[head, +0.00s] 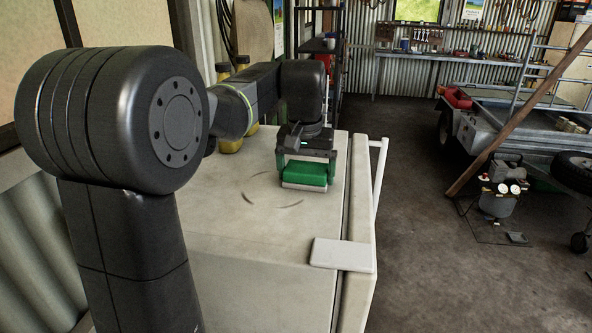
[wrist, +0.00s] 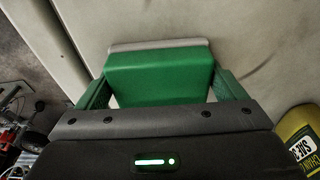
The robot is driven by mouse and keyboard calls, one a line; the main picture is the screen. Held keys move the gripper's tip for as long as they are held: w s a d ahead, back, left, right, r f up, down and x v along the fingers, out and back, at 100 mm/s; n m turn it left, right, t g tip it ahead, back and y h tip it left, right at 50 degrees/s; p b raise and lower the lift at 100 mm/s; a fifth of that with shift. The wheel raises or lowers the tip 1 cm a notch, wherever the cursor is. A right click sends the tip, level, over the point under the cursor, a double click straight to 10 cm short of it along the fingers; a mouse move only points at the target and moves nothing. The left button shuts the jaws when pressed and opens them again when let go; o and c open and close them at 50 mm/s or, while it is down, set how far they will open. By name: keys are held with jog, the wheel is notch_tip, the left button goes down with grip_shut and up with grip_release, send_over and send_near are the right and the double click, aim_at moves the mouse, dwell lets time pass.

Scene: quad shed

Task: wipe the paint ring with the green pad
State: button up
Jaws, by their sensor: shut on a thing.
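The green pad (head: 303,175) has a pale grey underside and is near the right edge of the pale cabinet top. My gripper (head: 306,165) is shut on it, with a finger on each side. In the wrist view the green pad (wrist: 160,76) sits between the fingers of my gripper (wrist: 163,90). The paint ring (head: 272,201) shows as broken dark arcs on the cabinet top, left of and nearer than the pad. Part of the ring seems faint or gone. I cannot tell whether the pad touches the surface.
The cabinet top (head: 225,222) is mostly bare. A white flat block (head: 341,254) lies at its near right edge. Yellow containers (head: 231,146) stand at the back left, and one shows in the wrist view (wrist: 300,135). A white rail (head: 380,175) runs along the right side.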

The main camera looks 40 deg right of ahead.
jog(key=shift+s+d, duration=0.25)
jog(key=shift+r, duration=0.15)
jog(key=shift+r, duration=2.95)
jog(key=shift+r, duration=1.5)
